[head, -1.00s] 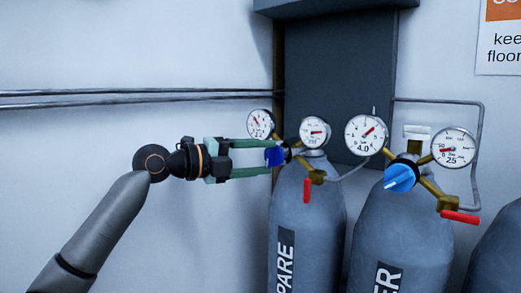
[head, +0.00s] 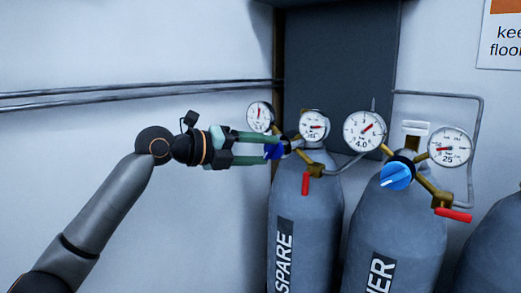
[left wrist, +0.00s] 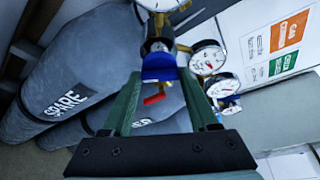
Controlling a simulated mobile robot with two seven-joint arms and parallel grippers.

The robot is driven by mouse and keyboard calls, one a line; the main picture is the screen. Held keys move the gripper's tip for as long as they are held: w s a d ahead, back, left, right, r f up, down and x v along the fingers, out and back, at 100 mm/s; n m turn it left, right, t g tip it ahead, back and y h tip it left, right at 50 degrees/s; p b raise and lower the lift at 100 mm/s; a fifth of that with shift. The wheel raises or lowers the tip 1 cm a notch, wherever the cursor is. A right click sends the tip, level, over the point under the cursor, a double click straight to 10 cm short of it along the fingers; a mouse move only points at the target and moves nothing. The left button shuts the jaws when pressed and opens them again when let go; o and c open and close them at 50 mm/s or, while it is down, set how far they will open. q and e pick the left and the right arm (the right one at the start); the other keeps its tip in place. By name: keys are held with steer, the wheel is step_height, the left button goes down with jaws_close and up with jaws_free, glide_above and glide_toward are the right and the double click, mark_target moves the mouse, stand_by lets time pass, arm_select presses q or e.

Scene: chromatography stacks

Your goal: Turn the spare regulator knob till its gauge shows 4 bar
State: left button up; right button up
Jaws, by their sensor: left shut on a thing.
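The spare cylinder (head: 312,225) stands upright, marked "SPARE". Its regulator has a blue knob (head: 272,151) on its left side. My left gripper (head: 268,149) reaches in from the left and is shut on this knob. In the left wrist view the knob (left wrist: 160,68) sits between my green fingers. The spare's left gauge (head: 260,117) has its needle pointing nearly straight up; its number is too small to read surely. The spare's other gauge (head: 314,126) faces me beside it. My right gripper is out of view.
A second cylinder (head: 405,225) to the right has its own blue knob (head: 396,177), a gauge (head: 364,132) reading 4.0 and another gauge (head: 450,147). Red valve levers (head: 306,184) stick out below the regulators. Pipes (head: 130,95) run along the wall.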

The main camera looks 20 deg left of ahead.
arm_select(q)
steer(key=o, duration=1.4)
steer(key=b+v, duration=0.3)
steer(key=v, duration=0.9)
steer(key=shift+s, duration=0.2)
